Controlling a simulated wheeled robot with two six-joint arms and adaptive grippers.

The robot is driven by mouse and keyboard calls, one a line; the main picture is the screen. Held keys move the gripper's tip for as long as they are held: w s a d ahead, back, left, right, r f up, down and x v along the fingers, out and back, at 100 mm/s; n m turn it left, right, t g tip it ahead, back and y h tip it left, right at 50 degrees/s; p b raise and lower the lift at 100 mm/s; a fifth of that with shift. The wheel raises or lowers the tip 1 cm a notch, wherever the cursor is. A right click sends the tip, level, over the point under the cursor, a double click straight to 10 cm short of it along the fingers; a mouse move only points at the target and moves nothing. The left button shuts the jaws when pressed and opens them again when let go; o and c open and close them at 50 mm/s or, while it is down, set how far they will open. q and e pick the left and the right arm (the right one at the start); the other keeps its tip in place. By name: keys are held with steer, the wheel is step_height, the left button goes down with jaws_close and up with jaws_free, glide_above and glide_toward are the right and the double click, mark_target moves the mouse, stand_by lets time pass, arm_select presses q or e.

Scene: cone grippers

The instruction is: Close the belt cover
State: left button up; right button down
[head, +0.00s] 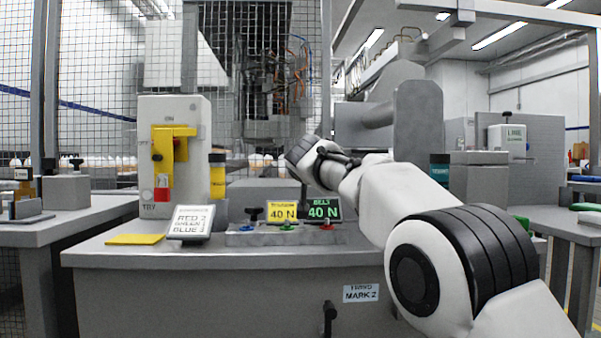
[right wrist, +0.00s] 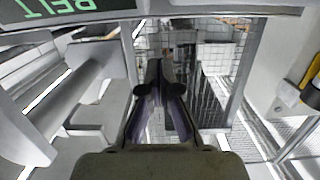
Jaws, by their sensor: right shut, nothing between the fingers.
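A tall grey plate (head: 418,120) stands upright behind the console, beside a thick grey cylinder; it may be the belt cover, but I cannot tell for sure. My right arm crosses in front of its lower part. My right gripper (right wrist: 153,75) is shut and empty in the right wrist view, with its fingers together and touching nothing I can make out. In the head view its fingers are hard to tell from the dark wrist parts above the console. My left gripper is out of view.
The console (head: 230,262) carries green and yellow 40 N displays; the green BELT display (head: 321,209) also shows upside down in the right wrist view (right wrist: 50,12). A lockout box (head: 175,150) with a yellow switch and a tilted card (head: 190,221) stand at left. Mesh fencing rises behind.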

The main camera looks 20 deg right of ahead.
steer(key=shift+s, duration=0.1)
stand_by(0.4)
steer(key=v, duration=1.2)
